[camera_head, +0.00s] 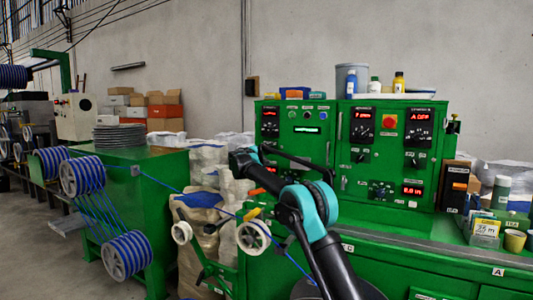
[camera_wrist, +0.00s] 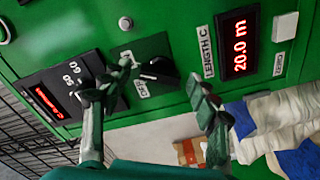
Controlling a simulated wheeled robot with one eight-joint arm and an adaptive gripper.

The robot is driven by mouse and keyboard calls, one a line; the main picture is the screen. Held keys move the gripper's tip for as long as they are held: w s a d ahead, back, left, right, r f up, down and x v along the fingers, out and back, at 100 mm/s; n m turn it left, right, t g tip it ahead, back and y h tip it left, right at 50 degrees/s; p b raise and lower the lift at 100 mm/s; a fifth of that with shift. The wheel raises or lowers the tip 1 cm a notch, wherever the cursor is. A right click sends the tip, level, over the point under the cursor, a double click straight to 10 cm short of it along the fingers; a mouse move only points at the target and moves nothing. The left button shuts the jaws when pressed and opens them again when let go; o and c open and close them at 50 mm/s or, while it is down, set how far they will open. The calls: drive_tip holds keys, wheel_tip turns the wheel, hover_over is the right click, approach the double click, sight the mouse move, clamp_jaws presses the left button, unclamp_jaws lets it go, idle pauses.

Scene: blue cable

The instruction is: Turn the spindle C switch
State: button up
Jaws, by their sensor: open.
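In the wrist view a black rotary switch knob (camera_wrist: 158,71) sits on the green panel (camera_wrist: 185,25), beside a small white label that seems to read OFF. It is beside the LENGTH C label and is likely the spindle C switch, though its own name is not readable. My gripper (camera_wrist: 160,74) is open, with one finger on each side of the knob; I see no clear contact. In the head view my black and teal arm reaches the left part of the green control cabinet (camera_head: 345,185) and hides the knob. The gripper's fingers cannot be made out there.
A red 20.0 m display (camera_wrist: 240,46) is right of the knob; a black dial module (camera_wrist: 60,90) is left. The cabinet carries other knobs, displays and a red button (camera_head: 389,121). Blue cable runs over reels (camera_head: 82,175) at left. Bottles and boxes (camera_head: 487,227) stand at right.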

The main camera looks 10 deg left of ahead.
drive_tip(key=shift+w, duration=0.15)
drive_tip(key=shift+c, duration=0.2)
drive_tip(key=c, duration=1.1)
drive_tip(key=shift+n, duration=0.3)
drive_tip(key=n, duration=1.1)
drive_tip(key=shift+n, duration=0.3)
